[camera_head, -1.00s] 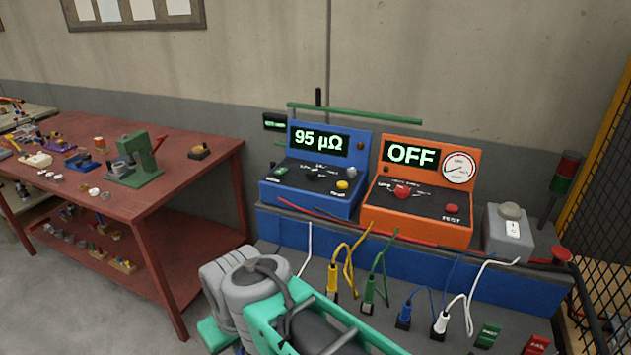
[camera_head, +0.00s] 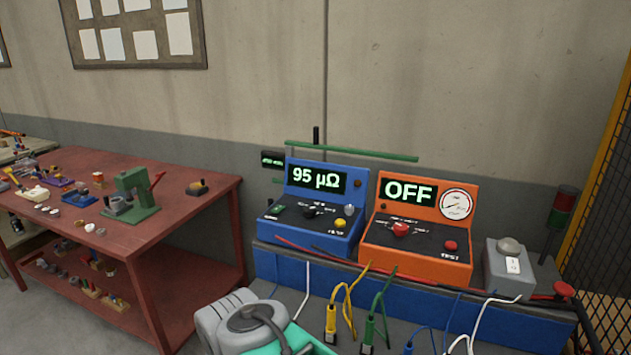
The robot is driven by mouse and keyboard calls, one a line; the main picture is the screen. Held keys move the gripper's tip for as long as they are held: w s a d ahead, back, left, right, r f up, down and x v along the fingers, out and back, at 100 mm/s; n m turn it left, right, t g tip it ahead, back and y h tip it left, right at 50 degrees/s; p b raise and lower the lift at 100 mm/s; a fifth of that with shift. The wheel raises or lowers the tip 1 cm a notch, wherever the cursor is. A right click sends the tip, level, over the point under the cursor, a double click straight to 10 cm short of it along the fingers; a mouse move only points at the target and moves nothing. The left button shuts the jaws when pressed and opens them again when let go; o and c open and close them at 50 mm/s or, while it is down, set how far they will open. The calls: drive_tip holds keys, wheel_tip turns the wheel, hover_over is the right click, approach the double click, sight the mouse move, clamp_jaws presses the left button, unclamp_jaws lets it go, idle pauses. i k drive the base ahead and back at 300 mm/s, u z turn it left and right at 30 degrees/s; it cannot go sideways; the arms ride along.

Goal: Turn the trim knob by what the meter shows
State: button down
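A blue meter (camera_head: 272,222) on the blue shelf reads "95 µΩ" on its display (camera_head: 316,179). Its sloped panel carries a black knob (camera_head: 312,211), a small grey knob (camera_head: 349,210) and a yellow button (camera_head: 340,223). Which of these is the trim knob, I cannot tell, as the labels are too small to read. An orange unit (camera_head: 415,265) beside it shows "OFF" and has a red knob (camera_head: 400,229), a red button (camera_head: 450,246) and a round dial (camera_head: 456,204). My gripper is not in view; only part of my grey and green arm shows at the bottom.
Yellow, green, blue and white leads hang in front of the shelf (camera_head: 395,285). A red table (camera_head: 150,230) with small parts stands left.

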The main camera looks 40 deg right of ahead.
sight(349, 209)
drive_tip(key=u, duration=0.05)
drive_tip(key=k, duration=1)
drive_tip(key=u, duration=0.9)
drive_tip(key=i, duration=0.7)
drive_tip(key=z, duration=2.2)
drive_tip(key=i, duration=0.5)
drive_tip(key=z, duration=0.2)
